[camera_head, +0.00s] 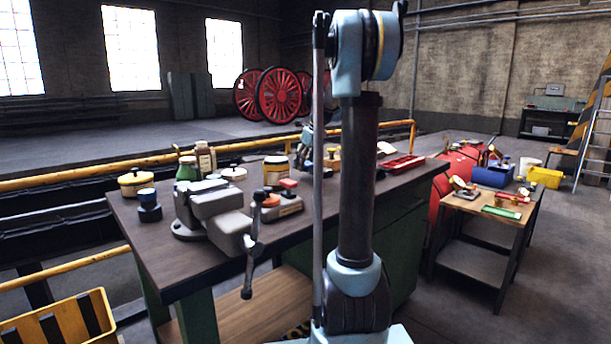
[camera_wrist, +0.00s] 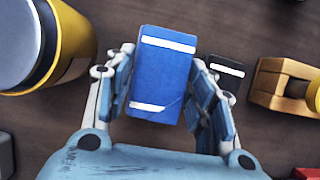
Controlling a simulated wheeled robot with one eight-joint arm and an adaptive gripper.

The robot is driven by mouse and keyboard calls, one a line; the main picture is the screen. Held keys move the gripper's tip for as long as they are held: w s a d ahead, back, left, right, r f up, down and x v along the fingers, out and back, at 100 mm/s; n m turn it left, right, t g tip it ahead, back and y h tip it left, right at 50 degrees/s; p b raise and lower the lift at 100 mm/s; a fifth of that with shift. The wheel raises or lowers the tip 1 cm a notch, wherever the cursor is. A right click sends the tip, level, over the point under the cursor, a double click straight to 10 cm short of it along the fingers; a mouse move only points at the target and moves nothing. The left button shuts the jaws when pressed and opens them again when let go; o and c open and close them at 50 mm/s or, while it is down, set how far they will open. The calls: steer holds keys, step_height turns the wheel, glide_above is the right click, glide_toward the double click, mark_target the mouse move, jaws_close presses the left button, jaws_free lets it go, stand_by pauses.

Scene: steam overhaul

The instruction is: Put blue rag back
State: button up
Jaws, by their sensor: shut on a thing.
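The blue rag (camera_wrist: 160,82) looks like a flat blue block with white stripes in the wrist view. My gripper (camera_wrist: 163,65) is shut on it, with one finger against each side. The dark bench top (camera_wrist: 130,12) lies below it; I cannot tell whether the rag touches it. In the head view my arm hides most of the gripper and I cannot make out the rag there.
In the wrist view a yellow can (camera_wrist: 70,45) stands left, a dark striped object (camera_wrist: 226,68) sits close by the right finger, and a wooden piece (camera_wrist: 270,88) lies further right. In the head view a vise (camera_head: 212,205) and a red tray (camera_head: 402,164) are on the bench.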

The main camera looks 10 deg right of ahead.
mark_target(306, 171)
steer(key=shift+f, duration=2.1)
steer(key=o, duration=1)
steer(key=shift+s, duration=0.1)
steer(key=v, duration=1.2)
